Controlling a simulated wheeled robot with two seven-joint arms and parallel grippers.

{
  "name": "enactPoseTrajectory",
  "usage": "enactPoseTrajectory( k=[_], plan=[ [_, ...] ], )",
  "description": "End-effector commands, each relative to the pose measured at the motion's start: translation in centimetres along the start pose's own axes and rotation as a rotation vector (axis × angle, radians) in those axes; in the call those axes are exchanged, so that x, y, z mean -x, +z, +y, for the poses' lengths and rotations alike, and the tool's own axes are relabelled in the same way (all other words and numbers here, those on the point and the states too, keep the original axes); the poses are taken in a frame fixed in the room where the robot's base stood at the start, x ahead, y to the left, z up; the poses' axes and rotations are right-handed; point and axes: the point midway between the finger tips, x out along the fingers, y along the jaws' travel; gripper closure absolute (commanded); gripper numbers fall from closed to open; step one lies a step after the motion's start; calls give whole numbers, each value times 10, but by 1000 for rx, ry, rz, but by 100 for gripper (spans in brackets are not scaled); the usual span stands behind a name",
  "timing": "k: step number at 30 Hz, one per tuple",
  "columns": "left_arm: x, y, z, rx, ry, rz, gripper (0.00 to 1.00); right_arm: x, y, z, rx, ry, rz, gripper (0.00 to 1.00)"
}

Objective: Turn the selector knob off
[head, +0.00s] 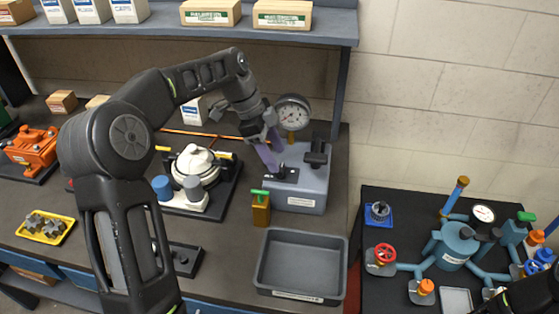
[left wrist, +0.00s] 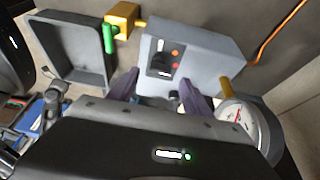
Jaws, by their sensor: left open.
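A grey box (head: 300,190) stands on the bench, with a black plate (head: 285,175) carrying a small lever-like selector on its top. In the left wrist view the same black plate (left wrist: 165,58) shows a pale selector knob (left wrist: 161,47) and small orange-red spots beside it. My left gripper (head: 272,158) reaches down over the box, fingers close to the plate in the head view. In the left wrist view its two purple fingers (left wrist: 160,95) are apart, with no object clearly held. Whether a finger touches the knob cannot be told. My right gripper is out of view.
A round dial gauge (head: 292,113) stands behind the box. A black block-like fitting (head: 317,152) rises from the box's right side. A yellow valve with a green handle (head: 260,208) and an empty grey tray (head: 300,290) are in front. A shelf (head: 300,28) runs above.

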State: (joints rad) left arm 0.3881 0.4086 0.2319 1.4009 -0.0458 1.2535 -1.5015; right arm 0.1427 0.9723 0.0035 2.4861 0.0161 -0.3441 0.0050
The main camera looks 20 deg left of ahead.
Motion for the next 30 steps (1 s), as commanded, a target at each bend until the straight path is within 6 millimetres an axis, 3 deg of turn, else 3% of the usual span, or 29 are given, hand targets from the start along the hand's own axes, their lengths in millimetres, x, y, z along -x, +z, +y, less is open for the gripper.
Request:
enactPoseTrajectory(
  k=[7,17,30],
  plan=[
    [-32,0,0,0,2,-1,42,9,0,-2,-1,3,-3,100],
    [-37,0,0,0,-1,-1,42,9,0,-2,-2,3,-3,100],
    [-37,0,0,0,0,0,77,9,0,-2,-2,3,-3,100]
  ],
)
